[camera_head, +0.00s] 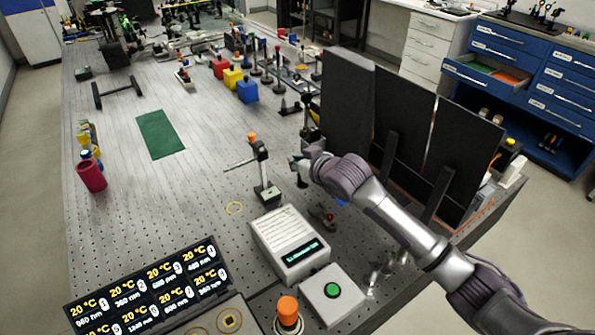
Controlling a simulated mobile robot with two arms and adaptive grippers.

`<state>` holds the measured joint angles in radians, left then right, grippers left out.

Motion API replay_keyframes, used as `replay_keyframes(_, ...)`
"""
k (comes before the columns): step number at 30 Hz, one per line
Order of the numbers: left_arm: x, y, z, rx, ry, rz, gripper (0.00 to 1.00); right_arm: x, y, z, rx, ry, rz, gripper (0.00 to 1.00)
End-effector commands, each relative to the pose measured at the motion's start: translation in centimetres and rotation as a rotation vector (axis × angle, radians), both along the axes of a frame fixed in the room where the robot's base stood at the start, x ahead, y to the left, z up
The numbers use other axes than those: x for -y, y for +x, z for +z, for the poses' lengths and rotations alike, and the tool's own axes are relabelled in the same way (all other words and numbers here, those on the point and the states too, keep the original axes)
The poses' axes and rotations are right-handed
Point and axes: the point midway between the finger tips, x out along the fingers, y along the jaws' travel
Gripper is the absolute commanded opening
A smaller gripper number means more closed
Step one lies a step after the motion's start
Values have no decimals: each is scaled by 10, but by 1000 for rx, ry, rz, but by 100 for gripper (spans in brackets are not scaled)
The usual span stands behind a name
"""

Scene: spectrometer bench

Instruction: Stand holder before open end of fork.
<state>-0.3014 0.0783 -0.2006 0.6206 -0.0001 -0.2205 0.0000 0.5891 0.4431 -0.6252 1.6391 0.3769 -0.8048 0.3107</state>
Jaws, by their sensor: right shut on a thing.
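My right gripper (303,167) is over the bench, left of the tall black panels. It is shut on a small dark thing, which I take to be the holder; the fingers hide most of it. Just left of it stands a dark post (263,165) with an orange top, a thin side rod and a grey base. I cannot make out the fork for certain at this size. My left gripper is out of view.
Black panels (405,120) rise on the right, close behind my right arm. A white instrument box (290,243), a green-button box (333,292) and a temperature display (150,288) stand in front.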

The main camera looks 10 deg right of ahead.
Motion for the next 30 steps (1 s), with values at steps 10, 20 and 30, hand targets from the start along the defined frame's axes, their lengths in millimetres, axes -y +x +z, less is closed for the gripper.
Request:
replay_keyframes(10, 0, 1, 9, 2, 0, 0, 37, 2, -6, -36, -2, 1, 0, 0)
replay_keyframes(20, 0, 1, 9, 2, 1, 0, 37, 2, -5, -43, 2, 1, 1, 0)
replay_keyframes(30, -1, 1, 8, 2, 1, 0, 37, 2, -5, -45, 0, 0, 1, 42)
